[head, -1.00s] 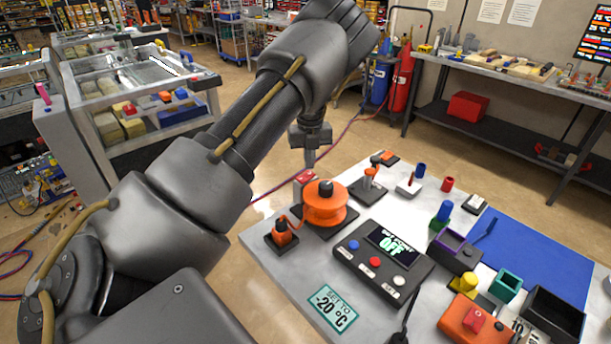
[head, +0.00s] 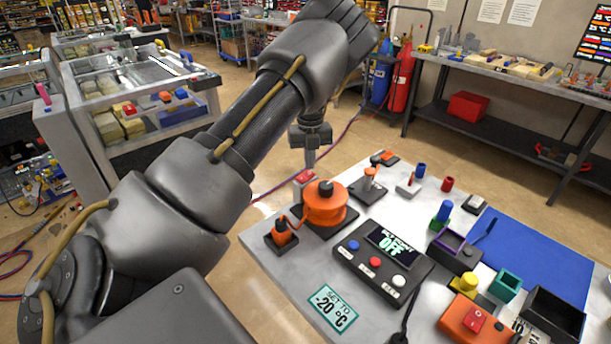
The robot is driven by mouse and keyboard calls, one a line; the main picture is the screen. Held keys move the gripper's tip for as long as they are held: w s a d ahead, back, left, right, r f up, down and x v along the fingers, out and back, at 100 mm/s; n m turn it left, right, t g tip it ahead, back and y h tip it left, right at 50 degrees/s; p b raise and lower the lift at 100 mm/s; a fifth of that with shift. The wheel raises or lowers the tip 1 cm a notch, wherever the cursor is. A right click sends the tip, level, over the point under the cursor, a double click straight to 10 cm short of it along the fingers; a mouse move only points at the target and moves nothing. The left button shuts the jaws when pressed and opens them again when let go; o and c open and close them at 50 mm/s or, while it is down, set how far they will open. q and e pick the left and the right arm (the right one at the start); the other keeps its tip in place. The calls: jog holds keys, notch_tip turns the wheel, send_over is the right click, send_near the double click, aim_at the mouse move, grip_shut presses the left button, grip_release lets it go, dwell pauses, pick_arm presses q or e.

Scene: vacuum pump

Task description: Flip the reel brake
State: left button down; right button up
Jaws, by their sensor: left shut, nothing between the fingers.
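An orange reel (head: 324,204) with a dark hub stands on a dark base at the table's left corner. An orange plug-like piece (head: 282,232) stands in a dark holder in front and to the left of the reel. My left gripper (head: 310,164) points down with its fingers shut and empty, its tips at or just above the red block. I cannot tell whether they touch. My right gripper is out of view.
A control box (head: 384,262) with a display reading "OFF" and several buttons is in front of the reel. Bare table lies left of the "-20 °C" sign (head: 333,308).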

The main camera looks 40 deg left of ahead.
aim_at(310, 173)
pick_arm(q)
jog(key=shift+f+b, duration=0.45)
jog(key=shift+f, duration=0.5)
dwell(0.4)
jog(key=shift+r+p, duration=2.85)
jog(key=shift+r, duration=0.75)
jog(key=shift+d+f, duration=0.1)
